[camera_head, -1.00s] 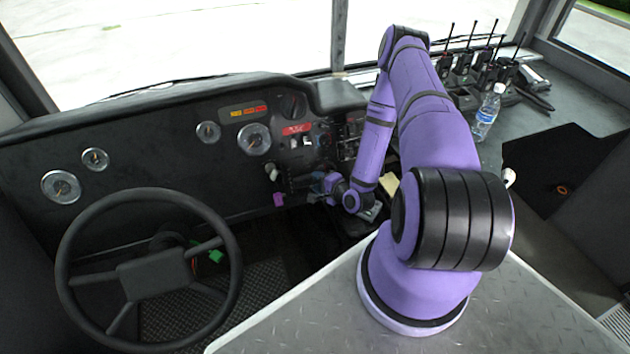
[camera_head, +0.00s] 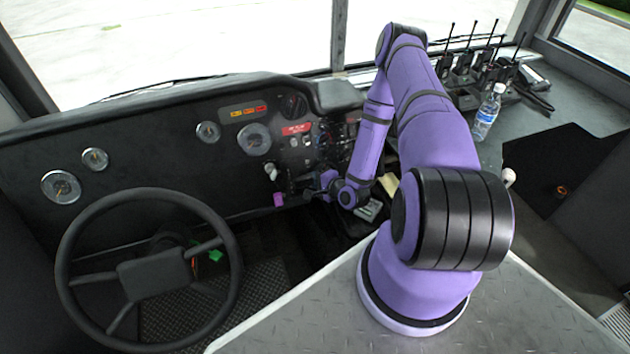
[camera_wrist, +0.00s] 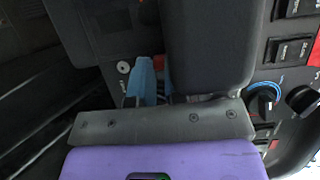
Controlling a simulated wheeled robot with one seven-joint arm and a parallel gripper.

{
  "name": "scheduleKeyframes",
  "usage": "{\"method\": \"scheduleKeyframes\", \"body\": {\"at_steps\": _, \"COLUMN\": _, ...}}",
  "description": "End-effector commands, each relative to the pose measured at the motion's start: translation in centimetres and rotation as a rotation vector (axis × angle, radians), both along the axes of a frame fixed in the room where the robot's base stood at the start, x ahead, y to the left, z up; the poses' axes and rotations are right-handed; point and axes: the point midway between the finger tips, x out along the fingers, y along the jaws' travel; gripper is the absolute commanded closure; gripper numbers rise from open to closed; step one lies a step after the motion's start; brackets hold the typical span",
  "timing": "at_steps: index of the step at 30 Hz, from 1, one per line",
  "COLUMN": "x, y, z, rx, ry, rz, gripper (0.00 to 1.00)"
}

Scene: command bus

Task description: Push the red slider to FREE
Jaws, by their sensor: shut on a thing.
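My gripper (camera_head: 309,189) is low on the dashboard, right of the steering wheel, under the switch panel. In the wrist view, narrow blue parts (camera_wrist: 145,82) show at the gripper beyond the dark bracket, close to a black panel. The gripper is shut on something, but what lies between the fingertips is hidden. A tiny reddish patch (camera_wrist: 164,99) shows beside the blue parts. I cannot tell whether it belongs to the red slider. The slider and its FREE marking cannot be made out in either view.
The steering wheel (camera_head: 148,270) stands left of my gripper. A red label (camera_head: 296,129) and switches sit above it. The wrist view shows rocker switches (camera_wrist: 292,49) and a blue-ringed knob (camera_wrist: 264,100) close at the right. A water bottle (camera_head: 488,111) and radios stand on the right counter.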

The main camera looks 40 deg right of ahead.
Motion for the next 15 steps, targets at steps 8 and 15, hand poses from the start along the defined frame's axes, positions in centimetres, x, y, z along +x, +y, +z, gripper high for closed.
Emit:
{"method": "scheduleKeyframes", "body": {"at_steps": 8, "x": 0.6, "y": -0.2, "z": 1.8, "rx": 0.000, "ry": -0.003, "rz": -0.001, "gripper": 1.00}}
{"method": "scheduleKeyframes", "body": {"at_steps": 15, "x": 0.7, "y": -0.2, "z": 1.8, "rx": -0.001, "ry": -0.005, "rz": -0.001, "gripper": 0.66}}
